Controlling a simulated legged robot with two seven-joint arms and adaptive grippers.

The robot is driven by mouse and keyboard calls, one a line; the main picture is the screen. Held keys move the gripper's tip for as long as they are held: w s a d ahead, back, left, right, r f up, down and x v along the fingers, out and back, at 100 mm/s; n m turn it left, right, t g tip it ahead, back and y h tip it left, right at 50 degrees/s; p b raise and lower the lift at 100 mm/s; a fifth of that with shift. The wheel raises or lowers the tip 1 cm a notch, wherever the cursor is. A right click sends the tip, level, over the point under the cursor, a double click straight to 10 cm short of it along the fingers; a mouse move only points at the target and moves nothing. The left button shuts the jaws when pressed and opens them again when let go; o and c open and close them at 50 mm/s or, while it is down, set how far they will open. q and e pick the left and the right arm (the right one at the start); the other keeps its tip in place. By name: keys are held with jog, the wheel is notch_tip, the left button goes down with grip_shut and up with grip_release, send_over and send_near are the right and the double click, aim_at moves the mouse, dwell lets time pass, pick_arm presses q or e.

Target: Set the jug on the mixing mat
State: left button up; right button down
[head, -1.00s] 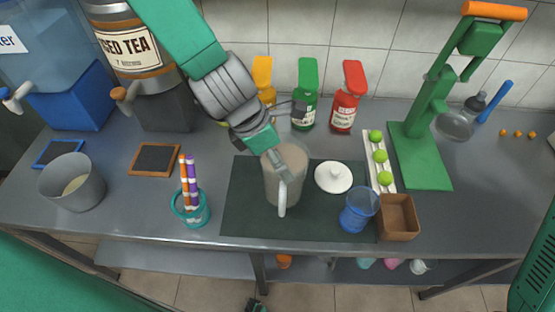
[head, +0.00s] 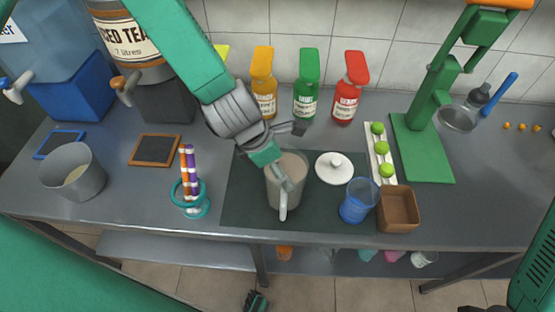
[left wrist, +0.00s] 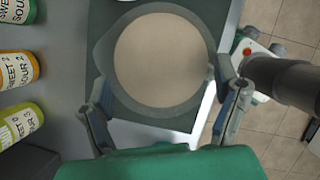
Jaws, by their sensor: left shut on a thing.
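The jug (head: 283,190) is a grey-walled vessel with a pale handle, filled with a beige liquid. It is upright over the dark green mixing mat (head: 240,208). My left gripper (head: 277,170) is shut on the jug near its upper part, reaching in from the back left. In the left wrist view the jug's round mouth (left wrist: 165,60) lies between the two fingers (left wrist: 168,110), with the mat (left wrist: 180,118) below. The jug hides the mat under it, and I cannot tell whether its base touches.
On the mat's right are a white lid (head: 334,168) and a blue cup (head: 358,202). A white strip of limes (head: 382,148) and a brown bowl (head: 398,210) stand beyond. Sauce bottles (head: 306,90) line the back. A ringed holder (head: 193,204) with striped straws stands left.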

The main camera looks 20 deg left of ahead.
pick_arm(q)
jog(key=o, duration=1.3)
jog(key=shift+d, duration=0.2)
jog(key=o, duration=0.3)
jog(key=shift+d, duration=0.15)
jog(key=p+v, duration=0.1)
jog(key=v, duration=1.1)
jog(key=s+a+f+m+y, duration=0.1)
jog(key=s+a+f+m, duration=0.2)
jog(key=f+m, duration=0.3)
jog(key=s+a+f+m+g+y, duration=0.1)
jog(key=s+a+f+m, duration=0.3)
jog(key=s+f+m, duration=0.1)
jog(key=s+a+f+m+y, duration=0.2)
jog(key=s+f+m, duration=0.3)
jog(key=m, duration=0.3)
jog(key=shift+a+f+g, duration=0.4)
jog(key=shift+a+f, duration=0.45)
jog(key=s+f+m, duration=0.3)
jog(key=s+m, duration=0.2)
jog(key=m, duration=0.2)
jog(key=shift+a, duration=0.4)
pick_arm(e)
jog(key=shift+d+r, duration=0.15)
jog(key=shift+r, duration=0.5)
pick_arm(q)
jog(key=shift+s, duration=0.1)
